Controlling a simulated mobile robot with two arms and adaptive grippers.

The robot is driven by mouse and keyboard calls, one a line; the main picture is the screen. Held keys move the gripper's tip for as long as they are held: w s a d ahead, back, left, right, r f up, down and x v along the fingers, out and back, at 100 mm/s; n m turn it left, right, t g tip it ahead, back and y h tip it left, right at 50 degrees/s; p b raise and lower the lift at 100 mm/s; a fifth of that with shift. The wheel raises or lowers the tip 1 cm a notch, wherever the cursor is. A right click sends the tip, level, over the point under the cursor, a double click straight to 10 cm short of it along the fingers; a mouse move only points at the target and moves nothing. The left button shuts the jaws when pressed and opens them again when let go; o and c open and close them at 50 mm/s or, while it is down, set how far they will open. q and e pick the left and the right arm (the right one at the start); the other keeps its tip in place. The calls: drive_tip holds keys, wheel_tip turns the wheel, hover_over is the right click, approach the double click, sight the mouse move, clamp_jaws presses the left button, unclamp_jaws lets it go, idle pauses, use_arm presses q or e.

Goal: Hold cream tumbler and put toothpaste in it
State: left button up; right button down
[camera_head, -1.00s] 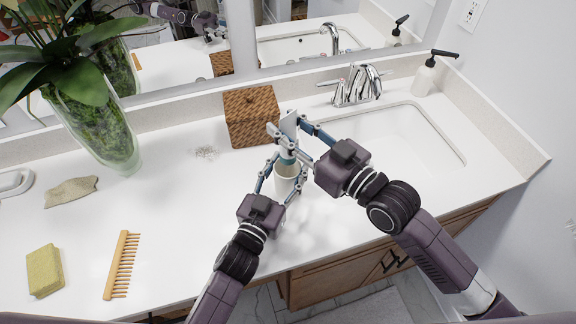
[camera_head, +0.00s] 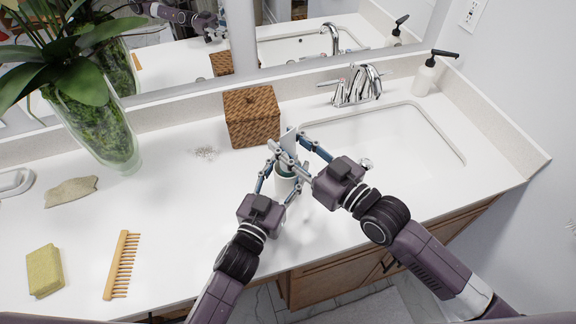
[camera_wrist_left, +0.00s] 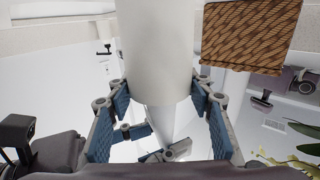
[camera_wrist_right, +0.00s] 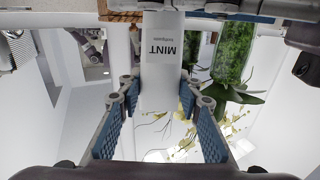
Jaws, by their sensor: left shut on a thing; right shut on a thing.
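The cream tumbler (camera_head: 284,186) stands upright at the counter's middle. My left gripper (camera_head: 279,187) is shut around its sides; in the left wrist view the tumbler (camera_wrist_left: 158,55) fills the space between the fingers. The toothpaste (camera_head: 291,139) is a white tube held upright over the tumbler, its lower end at or inside the mouth. My right gripper (camera_head: 296,158) is shut on the tube. In the right wrist view the toothpaste (camera_wrist_right: 162,65) shows its "MINT" lettering between the fingers. The fingers hide much of the tumbler's rim, so how deep the tube sits is unclear.
A woven box (camera_head: 251,117) stands just behind the tumbler. A sink (camera_head: 400,140) with a faucet (camera_head: 357,85) lies to the right. A plant vase (camera_head: 103,130), comb (camera_head: 122,265) and sponge (camera_head: 44,270) are at left. The counter between comb and tumbler is clear.

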drive_tip(key=c, duration=1.3)
unclamp_jaws()
drive_tip(key=v, duration=1.2)
drive_tip(key=shift+r, duration=0.1)
use_arm(q)
drive_tip(key=o, duration=1.4)
